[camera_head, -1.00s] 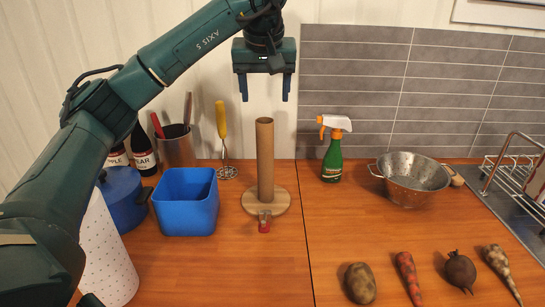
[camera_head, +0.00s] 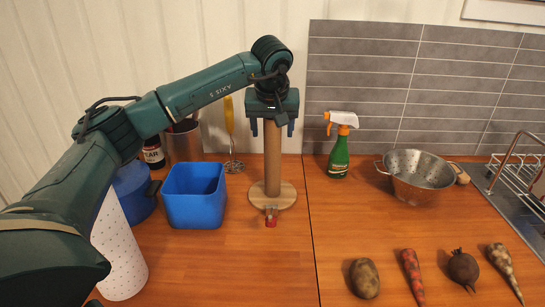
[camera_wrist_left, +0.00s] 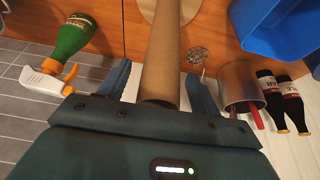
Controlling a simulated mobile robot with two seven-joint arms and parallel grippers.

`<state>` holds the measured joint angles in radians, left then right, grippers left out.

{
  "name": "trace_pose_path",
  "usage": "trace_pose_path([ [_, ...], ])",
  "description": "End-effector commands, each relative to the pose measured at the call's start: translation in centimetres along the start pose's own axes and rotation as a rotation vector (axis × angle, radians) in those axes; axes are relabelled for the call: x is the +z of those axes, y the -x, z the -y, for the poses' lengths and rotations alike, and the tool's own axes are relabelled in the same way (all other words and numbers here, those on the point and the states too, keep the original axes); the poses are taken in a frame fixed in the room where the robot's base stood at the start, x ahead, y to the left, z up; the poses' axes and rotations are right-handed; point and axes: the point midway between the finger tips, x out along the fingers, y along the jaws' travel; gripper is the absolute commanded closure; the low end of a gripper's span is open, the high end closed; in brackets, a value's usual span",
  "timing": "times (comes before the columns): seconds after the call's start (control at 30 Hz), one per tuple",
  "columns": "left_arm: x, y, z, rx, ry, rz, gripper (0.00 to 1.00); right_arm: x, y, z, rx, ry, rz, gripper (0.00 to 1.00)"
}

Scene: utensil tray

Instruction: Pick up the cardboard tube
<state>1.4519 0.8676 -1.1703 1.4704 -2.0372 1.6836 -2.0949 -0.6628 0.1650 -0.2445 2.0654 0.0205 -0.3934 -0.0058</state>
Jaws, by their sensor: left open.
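The brown cardboard tube (camera_head: 272,160) stands upright on a round wooden base (camera_head: 287,197) on the counter. My left gripper (camera_head: 272,130) is open at the upper part of the tube, pointing down, with one finger on each side of it. In the left wrist view the tube (camera_wrist_left: 161,55) runs between the two blue fingers of the left gripper (camera_wrist_left: 160,85), with visible gaps at both sides. The top of the tube is hidden behind the gripper body. My right gripper is not in view.
A spray bottle (camera_head: 339,150) and a colander (camera_head: 418,172) stand to the right. A small red-tipped object (camera_head: 271,218) lies at the base's front. Front-centre counter is clear.

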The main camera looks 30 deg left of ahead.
Motion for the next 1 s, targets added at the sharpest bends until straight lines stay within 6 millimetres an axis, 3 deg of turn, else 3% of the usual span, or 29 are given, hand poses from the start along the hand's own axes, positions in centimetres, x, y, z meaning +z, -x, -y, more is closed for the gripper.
trace_pose_path([
  [0.13, 0.01, 0.0, -0.01, 0.0, 0.0, 0.0, 0.38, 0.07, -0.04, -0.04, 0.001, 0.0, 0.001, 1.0],
  [0.8, 0.0, 0.04, -0.01, 0.0, 0.0, 0.001, 0.92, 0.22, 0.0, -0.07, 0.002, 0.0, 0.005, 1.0],
  [1.0, 0.0, 0.05, -0.01, 0.0, 0.0, 0.0, 0.94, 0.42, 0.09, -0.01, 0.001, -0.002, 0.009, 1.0],
])
